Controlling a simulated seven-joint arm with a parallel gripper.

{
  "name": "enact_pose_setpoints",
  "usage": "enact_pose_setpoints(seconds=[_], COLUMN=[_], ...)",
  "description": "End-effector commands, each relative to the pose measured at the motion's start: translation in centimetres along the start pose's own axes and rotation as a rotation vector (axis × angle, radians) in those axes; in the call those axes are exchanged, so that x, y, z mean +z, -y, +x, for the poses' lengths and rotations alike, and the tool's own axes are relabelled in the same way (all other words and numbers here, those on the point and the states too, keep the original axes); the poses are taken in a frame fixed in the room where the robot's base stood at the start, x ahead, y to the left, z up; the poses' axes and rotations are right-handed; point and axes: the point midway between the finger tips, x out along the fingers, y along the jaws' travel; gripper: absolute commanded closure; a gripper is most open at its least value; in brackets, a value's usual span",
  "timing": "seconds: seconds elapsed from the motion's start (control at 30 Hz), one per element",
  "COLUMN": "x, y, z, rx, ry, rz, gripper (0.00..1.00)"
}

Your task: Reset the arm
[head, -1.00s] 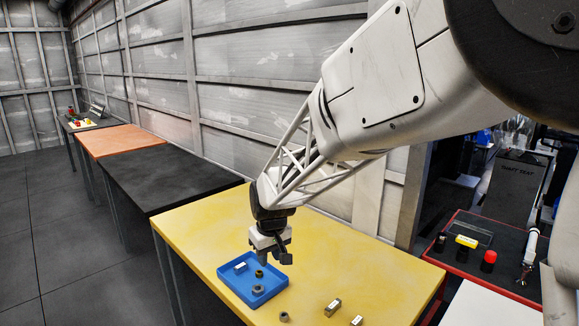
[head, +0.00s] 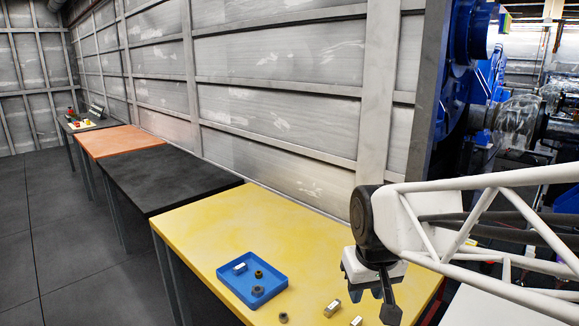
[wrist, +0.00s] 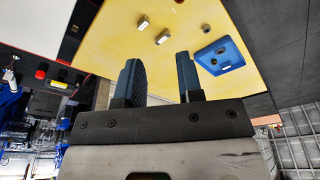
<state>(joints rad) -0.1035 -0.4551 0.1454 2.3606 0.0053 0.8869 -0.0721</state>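My gripper (wrist: 160,78) shows in the wrist view with its two dark fingers apart and nothing between them. In the head view my gripper (head: 384,295) is at the lower right, above the right part of the yellow table (head: 240,225). The blue tray (head: 277,271) lies on the yellow table to the left of my gripper. In the tray are a small silver block (head: 240,268), a brass-coloured piece (head: 259,274) and a grey ring (head: 258,291). The tray also shows in the wrist view (wrist: 238,52).
Two silver blocks (head: 332,307) (head: 357,321) and a grey round piece (head: 283,317) lie on the yellow table outside the tray. A black table (head: 150,180) and an orange table (head: 120,141) stand beyond. A panelled wall (head: 290,110) runs behind the tables.

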Motion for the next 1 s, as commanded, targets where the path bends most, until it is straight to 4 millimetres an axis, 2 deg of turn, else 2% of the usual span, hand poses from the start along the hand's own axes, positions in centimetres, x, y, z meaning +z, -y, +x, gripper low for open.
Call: enact_pose_setpoints(seconds=[0.03,0.2,0.43,0.63,1.0], x=[1.4,5.7,10.0,11.4,11.5], y=[-0.5,-1.7,-2.5,-2.7,-2.7], z=[-0.5,-1.3,-1.7,-1.7,-1.7], rx=[0.005,0.019,0.033,0.037,0.038], ry=[-0.006,-0.016,-0.025,-0.027,-0.027], rz=[0.023,0.094,0.165,0.188,0.189], gripper=[0.66,0.66,0.66,0.66,0.66])
